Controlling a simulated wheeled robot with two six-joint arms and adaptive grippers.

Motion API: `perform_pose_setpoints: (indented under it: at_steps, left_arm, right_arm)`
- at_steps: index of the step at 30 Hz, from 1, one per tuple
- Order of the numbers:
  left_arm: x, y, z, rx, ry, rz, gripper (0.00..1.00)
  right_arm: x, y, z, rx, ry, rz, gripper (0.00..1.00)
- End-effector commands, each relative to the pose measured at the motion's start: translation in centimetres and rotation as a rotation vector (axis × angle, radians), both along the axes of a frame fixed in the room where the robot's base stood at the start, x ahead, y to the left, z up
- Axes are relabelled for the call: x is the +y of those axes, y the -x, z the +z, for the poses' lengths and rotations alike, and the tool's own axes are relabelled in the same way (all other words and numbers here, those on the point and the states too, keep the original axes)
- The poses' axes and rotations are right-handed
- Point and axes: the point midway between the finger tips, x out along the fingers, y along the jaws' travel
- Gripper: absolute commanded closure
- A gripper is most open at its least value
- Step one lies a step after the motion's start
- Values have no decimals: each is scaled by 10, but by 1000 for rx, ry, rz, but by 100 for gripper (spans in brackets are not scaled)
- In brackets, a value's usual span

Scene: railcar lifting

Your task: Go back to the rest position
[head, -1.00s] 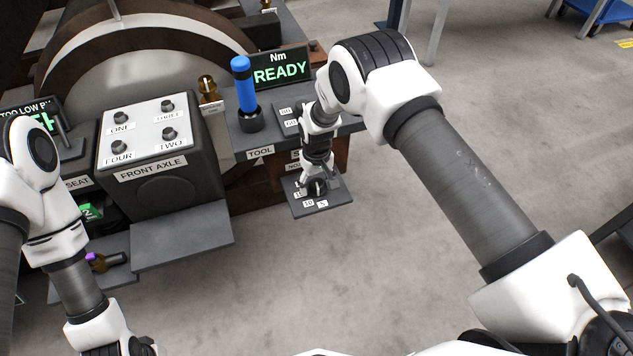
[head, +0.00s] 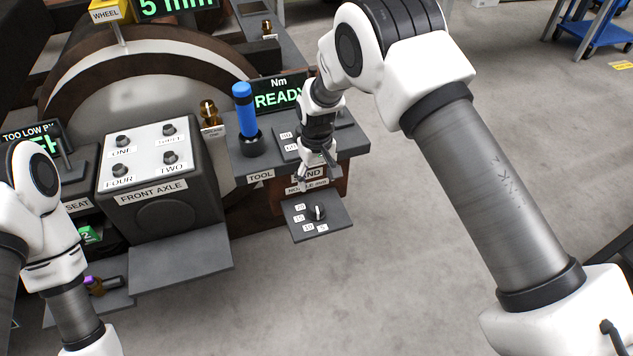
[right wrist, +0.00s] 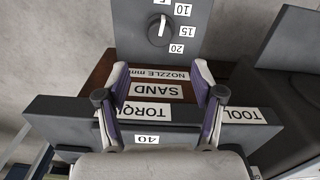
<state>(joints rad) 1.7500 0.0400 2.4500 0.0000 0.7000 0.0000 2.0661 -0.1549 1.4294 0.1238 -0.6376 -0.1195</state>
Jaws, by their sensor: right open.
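My right gripper (head: 316,172) is open and empty in the head view, above the near edge of the bench by the sand label. In the right wrist view its two fingers (right wrist: 160,100) stand apart with nothing between them. The nozzle dial (head: 318,212) sits on a small dark plate (head: 325,230) below the gripper, apart from it. The dial also shows in the right wrist view (right wrist: 160,30). My left arm comes in at the left of the head view; its gripper is out of the picture.
The blue-handled tool (head: 245,110) stands upright left of my right gripper, near the READY display (head: 280,95). The front axle box (head: 165,195) with several knobs is further left. A brass piece (head: 209,112) stands behind it. Open floor (head: 400,270) lies in front and right.

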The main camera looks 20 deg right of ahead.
Motion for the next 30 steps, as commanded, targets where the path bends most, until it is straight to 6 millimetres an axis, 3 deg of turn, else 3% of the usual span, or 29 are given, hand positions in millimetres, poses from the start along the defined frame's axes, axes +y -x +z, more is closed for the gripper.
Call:
perform_pose_setpoints:
  at_steps: [9, 11, 13, 14, 17, 21, 25, 27, 30]
  left_arm:
    - [0, 0, 1, 0, 0, 0, 60]
    - [0, 0, 9, 1, 0, 0, 60]
    - [0, 0, 26, 1, 0, 0, 60]
    - [0, 0, 30, 0, 0, 0, 60]
    - [0, 0, 49, 0, 0, 0, 60]
    - [0, 0, 77, 0, 0, 0, 60]
    - [0, 0, 97, 0, 0, 0, 60]
    - [0, 0, 97, 0, 0, 0, 60]
    - [0, 0, 92, 0, 0, 0, 60]
  right_arm:
    - [0, 0, 0, 1, 0, 0, 33]
    - [-1, 5, -1, 16, -1, -2, 33]
    - [-8, 21, -7, 68, -8, -19, 33]
    - [-12, 35, -15, 104, -9, -28, 33]
    - [-30, 103, -40, 245, -6, -58, 33]
    - [-57, 227, -69, 361, 10, -107, 33]
    - [-72, 344, -63, 355, 19, -151, 33]
    - [-75, 377, -55, 286, 14, -168, 33]
    - [-74, 381, -46, 153, 4, -179, 33]
